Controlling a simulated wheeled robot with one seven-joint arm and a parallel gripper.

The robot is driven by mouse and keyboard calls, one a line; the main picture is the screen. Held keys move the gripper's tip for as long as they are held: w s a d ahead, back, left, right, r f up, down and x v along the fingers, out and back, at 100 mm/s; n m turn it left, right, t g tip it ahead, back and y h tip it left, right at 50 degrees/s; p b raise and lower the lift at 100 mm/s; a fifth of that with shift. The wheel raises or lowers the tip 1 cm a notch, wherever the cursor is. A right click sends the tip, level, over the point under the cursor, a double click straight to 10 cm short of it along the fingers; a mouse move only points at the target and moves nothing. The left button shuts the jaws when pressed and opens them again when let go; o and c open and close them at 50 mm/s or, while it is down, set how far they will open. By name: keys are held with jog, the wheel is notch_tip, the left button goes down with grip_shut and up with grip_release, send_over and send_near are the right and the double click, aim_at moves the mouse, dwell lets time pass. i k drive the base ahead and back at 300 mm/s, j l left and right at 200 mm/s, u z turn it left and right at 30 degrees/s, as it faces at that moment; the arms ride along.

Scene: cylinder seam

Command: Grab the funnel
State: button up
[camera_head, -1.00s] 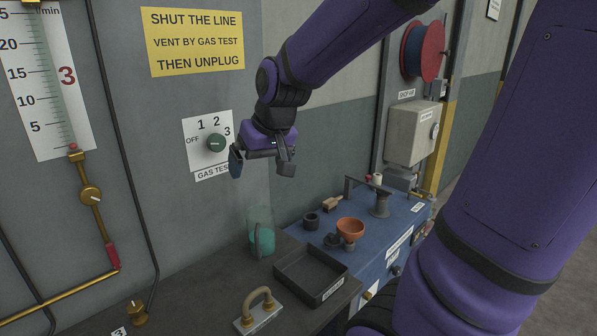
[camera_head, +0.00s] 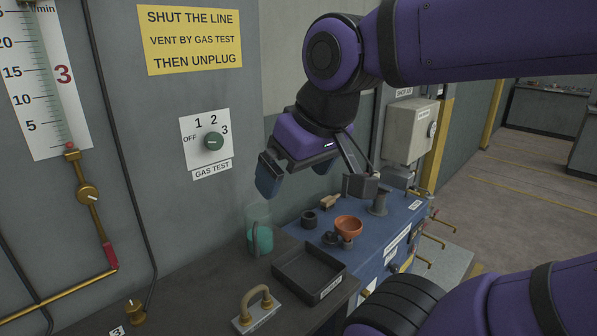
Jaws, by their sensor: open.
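The funnel (camera_head: 348,226) is an orange bowl-shaped piece on the blue bench (camera_head: 376,239), right of centre. Its wide mouth faces up. Dark round parts sit right beside or under it, and its lower end is hard to make out. My gripper (camera_head: 313,190) is open and empty, with its two fingers spread wide. In the picture it is above and a little left of the funnel, apart from it.
A black tray (camera_head: 337,271) and a handled plate (camera_head: 257,308) lie in front on the dark counter. A clear container with a green thing (camera_head: 260,238) stands left. A black ring (camera_head: 309,219), a wooden-coloured piece (camera_head: 331,201) and a grey post (camera_head: 379,204) surround the funnel.

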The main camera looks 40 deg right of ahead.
aim_at(348, 226)
jog(key=k+l, duration=0.1)
jog(key=l, duration=0.2)
jog(key=k+l, duration=0.1)
jog(key=l, duration=0.2)
jog(key=k+l, duration=0.1)
jog(key=l, duration=0.2)
jog(key=i+l, duration=0.1)
jog(key=l, duration=0.45)
